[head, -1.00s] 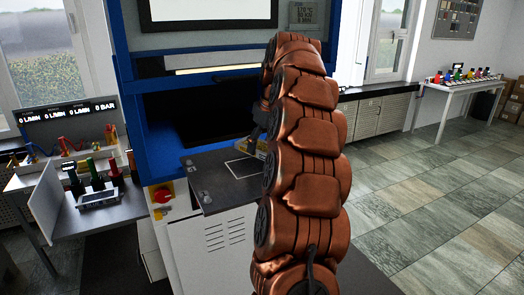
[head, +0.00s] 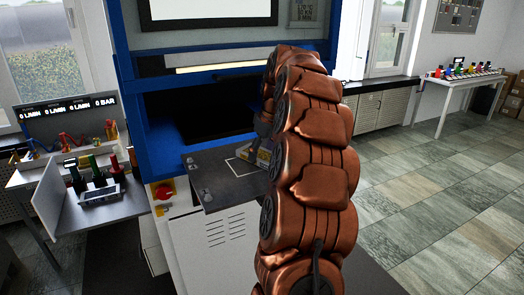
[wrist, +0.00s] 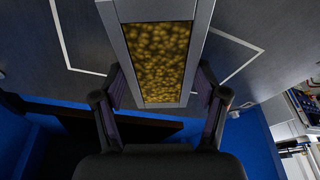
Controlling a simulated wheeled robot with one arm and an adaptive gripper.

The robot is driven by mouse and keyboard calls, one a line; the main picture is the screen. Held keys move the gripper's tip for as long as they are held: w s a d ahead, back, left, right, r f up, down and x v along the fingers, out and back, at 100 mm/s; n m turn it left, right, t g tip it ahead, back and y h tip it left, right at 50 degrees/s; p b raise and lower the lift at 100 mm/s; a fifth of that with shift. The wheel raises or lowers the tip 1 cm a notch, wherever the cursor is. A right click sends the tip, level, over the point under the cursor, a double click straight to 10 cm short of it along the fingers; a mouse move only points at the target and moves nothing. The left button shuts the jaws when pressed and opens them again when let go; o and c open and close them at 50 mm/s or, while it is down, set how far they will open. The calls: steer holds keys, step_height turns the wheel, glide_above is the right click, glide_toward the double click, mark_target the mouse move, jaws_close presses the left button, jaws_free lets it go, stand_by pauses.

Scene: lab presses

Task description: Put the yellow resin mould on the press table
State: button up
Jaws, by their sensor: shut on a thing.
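The yellow resin mould (wrist: 158,58) is a long grey-framed block with a mottled yellow top, seen in the wrist view between my fingers. My gripper (wrist: 162,84) is shut on it, one finger along each long side. In the head view a small part of the mould (head: 264,157) shows beside my arm, over the right part of the dark press table (head: 218,181). A white outline is marked on the table, and the mould overlaps it in the wrist view. My arm hides most of the gripper in the head view. I cannot tell whether the mould touches the table.
The blue press frame (head: 160,140) stands around a dark opening behind the table. A red stop knob (head: 164,191) is on the press front. A side bench with bottles (head: 97,172) is at left. A white table (head: 462,80) with coloured items stands far right.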

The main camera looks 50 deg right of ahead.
mark_target(267, 156)
steer(key=o, duration=1.7)
steer(key=shift+f, duration=0.1)
steer(key=shift+c, duration=0.2)
steer(key=shift+r, duration=0.2)
steer(key=shift+b+v, duration=1.3)
steer(key=shift+v, duration=2.25)
steer(key=shift+p+v, duration=1.3)
steer(key=shift+v, duration=1.1)
steer(key=shift+a, duration=0.1)
